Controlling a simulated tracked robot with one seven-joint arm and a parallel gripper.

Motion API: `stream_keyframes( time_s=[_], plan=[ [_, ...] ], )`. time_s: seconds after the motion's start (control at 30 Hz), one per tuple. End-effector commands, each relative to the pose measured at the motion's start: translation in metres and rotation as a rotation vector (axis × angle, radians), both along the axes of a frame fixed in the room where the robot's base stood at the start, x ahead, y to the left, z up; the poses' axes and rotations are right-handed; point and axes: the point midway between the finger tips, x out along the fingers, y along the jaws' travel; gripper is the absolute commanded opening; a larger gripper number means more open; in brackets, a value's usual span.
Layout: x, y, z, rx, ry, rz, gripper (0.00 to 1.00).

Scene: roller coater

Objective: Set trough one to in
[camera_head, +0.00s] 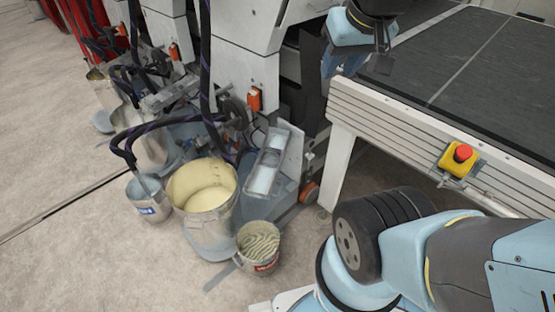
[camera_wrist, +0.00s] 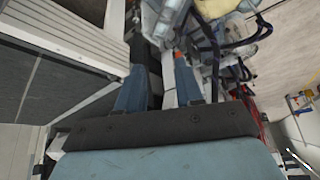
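My gripper (camera_head: 355,64) is at the top of the head view, above the near left corner of the dark conveyor. Its two fingers are apart and nothing shows between them. They also stand apart in the wrist view (camera_wrist: 162,82). A long grey trough-like part (camera_head: 265,170) with a clear window slopes down the front of the nearest coater unit, below and left of my gripper and apart from it. Orange handles (camera_head: 254,99) and a black handwheel (camera_head: 234,110) sit on that unit. I cannot tell which part is trough one or its setting.
A large pail of cream paint (camera_head: 206,193), a small bucket (camera_head: 258,247) and a grey bucket (camera_head: 148,197) stand on the floor, with dark hoses (camera_head: 170,121) above. The conveyor (camera_head: 470,60) with a red stop button (camera_head: 463,153) fills the right. The floor at left is mostly clear.

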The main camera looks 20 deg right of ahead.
Motion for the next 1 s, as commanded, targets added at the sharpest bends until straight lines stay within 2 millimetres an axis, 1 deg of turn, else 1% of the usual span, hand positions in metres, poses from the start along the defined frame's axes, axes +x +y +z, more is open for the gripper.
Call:
stream_keyframes(
  time_s=[0.17,0.3,0.47,0.6,0.77,1.0],
  plan=[
    [0.033,0.003,-0.014,0.012,0.035,-0.014,0.36],
    [0.065,0.005,-0.030,0.026,0.063,-0.031,0.36],
    [0.099,0.007,-0.052,0.043,0.093,-0.048,0.36],
    [0.127,0.007,-0.075,0.061,0.120,-0.066,0.36],
    [0.157,0.007,-0.106,0.082,0.151,-0.090,0.36],
    [0.196,0.006,-0.159,0.117,0.197,-0.129,0.36]
  ],
)
